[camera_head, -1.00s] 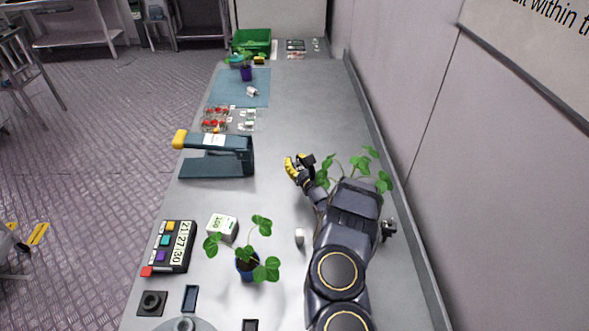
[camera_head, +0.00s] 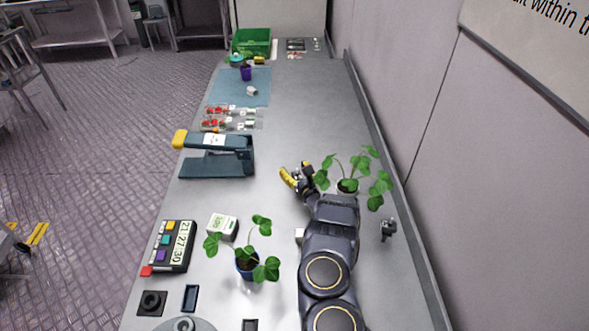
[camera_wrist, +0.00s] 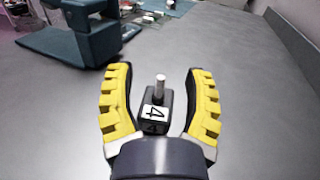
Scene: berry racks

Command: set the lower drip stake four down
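Drip stake four is a dark block with a white label reading 4 and a pale metal pin on top. In the wrist view the stake (camera_wrist: 154,121) is upright between the two yellow fingers of my gripper (camera_wrist: 160,98). The fingers are spread, with a visible gap on each side of the block. Its lower end is hidden by my gripper's body. In the head view my gripper (camera_head: 296,176) is low over the middle of the table; the stake cannot be made out clearly there.
A potted plant (camera_head: 352,171) stands close right of my gripper, another plant (camera_head: 246,258) nearer left. A large stapler-like tool (camera_head: 215,160) lies left. A small dark fitting (camera_head: 388,229) is near the wall. The grey table (camera_head: 300,110) is clear beyond my gripper.

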